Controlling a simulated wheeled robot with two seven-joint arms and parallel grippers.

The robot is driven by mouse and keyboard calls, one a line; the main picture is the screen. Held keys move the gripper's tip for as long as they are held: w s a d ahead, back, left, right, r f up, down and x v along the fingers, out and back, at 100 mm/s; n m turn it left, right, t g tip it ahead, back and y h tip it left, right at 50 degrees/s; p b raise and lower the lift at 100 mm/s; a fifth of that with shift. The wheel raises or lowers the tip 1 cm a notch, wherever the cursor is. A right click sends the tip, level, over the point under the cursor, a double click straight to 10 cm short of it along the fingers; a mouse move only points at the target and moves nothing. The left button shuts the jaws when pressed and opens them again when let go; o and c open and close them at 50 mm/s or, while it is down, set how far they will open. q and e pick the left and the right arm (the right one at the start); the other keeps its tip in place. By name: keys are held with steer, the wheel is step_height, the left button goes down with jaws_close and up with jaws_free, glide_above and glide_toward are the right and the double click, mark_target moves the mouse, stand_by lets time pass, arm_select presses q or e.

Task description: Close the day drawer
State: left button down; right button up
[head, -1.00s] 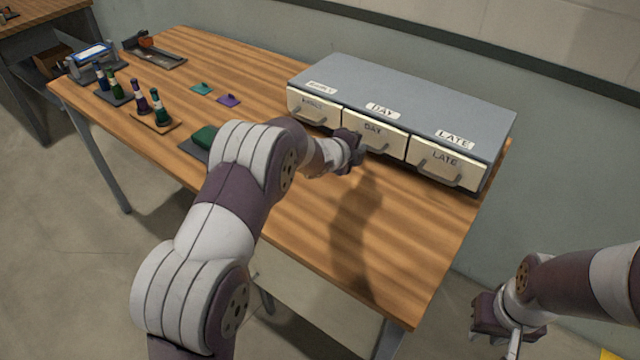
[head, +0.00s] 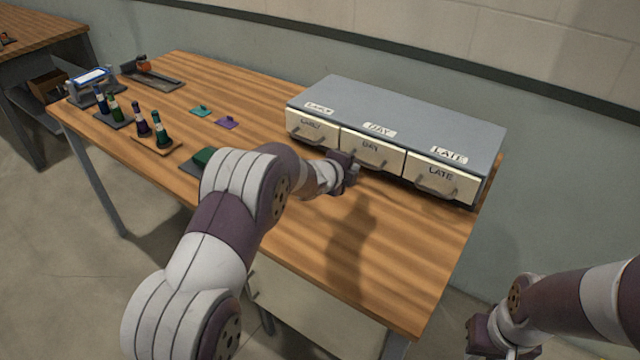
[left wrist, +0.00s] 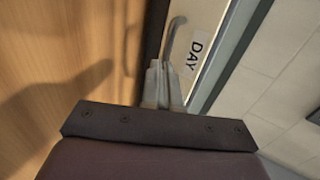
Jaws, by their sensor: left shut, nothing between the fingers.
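The day drawer (head: 388,158) is the middle one of three in a grey cabinet. Its cream front looks about level with its neighbours in the head view. In the left wrist view, its DAY label (left wrist: 194,53) and bar handle (left wrist: 171,42) show close up. My left gripper (head: 350,170) is shut and empty, right in front of the drawer's left part. In the left wrist view its fingertips (left wrist: 164,66) are together beside the handle; I cannot tell if they touch the front. My right gripper (head: 482,336) hangs off the table's right side; its jaws are unclear.
The grey cabinet (head: 400,108) stands at the table's back, with the early drawer (head: 308,128) and late drawer (head: 455,182) beside the day drawer. The wooden table (head: 410,240) is clear in front of the cabinet.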

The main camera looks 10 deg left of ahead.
arm_select(q)
steer(key=v, duration=1)
steer(key=s+a+f+n+g+y, duration=0.1)
steer(key=s+n, duration=0.1)
steer(key=n, duration=0.1)
steer(key=s+a+f+n+g+y, duration=0.1)
steer(key=s+a+f+n, duration=0.1)
steer(key=s+a+f+n+g+y, duration=0.1)
steer(key=s+f+n, duration=0.1)
steer(key=n, duration=0.1)
steer(key=shift+s+a+n+p, duration=0.2)
steer(key=shift+a+n+p, duration=0.1)
steer(key=shift+a, duration=0.1)
steer(key=s+r+n+g+p, duration=0.3)
steer(key=s+r+n+p, duration=0.1)
steer(key=s, duration=0.8)
steer(key=s+r+n+g+y+p, duration=0.1)
steer(key=s+r+n+g+p, duration=0.3)
steer(key=s+n, duration=0.5)
steer(key=s+r+p, duration=0.1)
steer(key=s+p, duration=0.1)
steer(key=s, duration=0.1)
steer(key=shift+d+r, duration=0.15)
steer(key=shift+r, duration=0.1)
steer(key=shift+s, duration=0.1)
